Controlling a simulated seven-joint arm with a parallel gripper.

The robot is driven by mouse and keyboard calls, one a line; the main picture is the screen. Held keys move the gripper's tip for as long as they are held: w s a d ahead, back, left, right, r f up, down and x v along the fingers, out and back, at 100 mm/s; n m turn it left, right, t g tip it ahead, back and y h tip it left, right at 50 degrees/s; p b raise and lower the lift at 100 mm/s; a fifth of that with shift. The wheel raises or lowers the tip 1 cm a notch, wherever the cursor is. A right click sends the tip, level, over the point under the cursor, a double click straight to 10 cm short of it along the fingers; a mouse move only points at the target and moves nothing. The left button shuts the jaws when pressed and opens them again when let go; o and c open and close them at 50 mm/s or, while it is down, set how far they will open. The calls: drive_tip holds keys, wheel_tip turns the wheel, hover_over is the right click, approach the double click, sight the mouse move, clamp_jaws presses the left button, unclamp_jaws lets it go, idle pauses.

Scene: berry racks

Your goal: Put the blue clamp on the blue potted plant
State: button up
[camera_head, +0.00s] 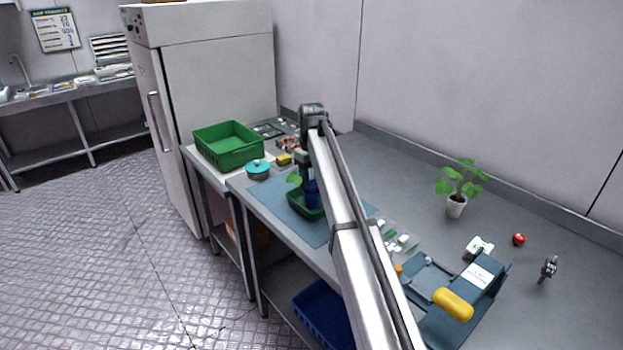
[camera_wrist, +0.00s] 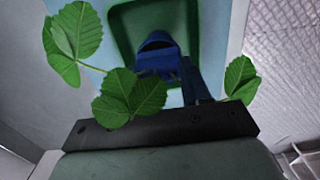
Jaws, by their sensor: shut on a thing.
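The blue potted plant stands in a green tray (camera_head: 297,207) on a blue mat (camera_head: 266,199). Its leaves (camera_head: 294,179) show left of my arm, and several leaves (camera_wrist: 133,97) spread across the wrist view. My gripper (camera_head: 306,178) is over the tray, close to the plant, and shut on a blue piece (camera_wrist: 190,82) that looks like the blue clamp. This piece overlaps a darker blue rounded part (camera_wrist: 157,45), perhaps the pot. I cannot tell where clamp and pot meet or whether they touch. The fingertips are hidden.
A green crate (camera_head: 228,160) and a teal round object (camera_head: 257,165) are at the far left. A white-potted plant (camera_head: 456,206), red ball (camera_head: 519,239), dark clamp-like tool (camera_head: 548,268) and yellow-handled blue device (camera_head: 453,304) stand at right. The counter behind my arm is mostly clear.

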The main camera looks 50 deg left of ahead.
drive_tip(key=shift+f, duration=0.15)
drive_tip(key=o, duration=1)
wheel_tip(320, 180, up, 12)
drive_tip(key=shift+r, duration=0.2)
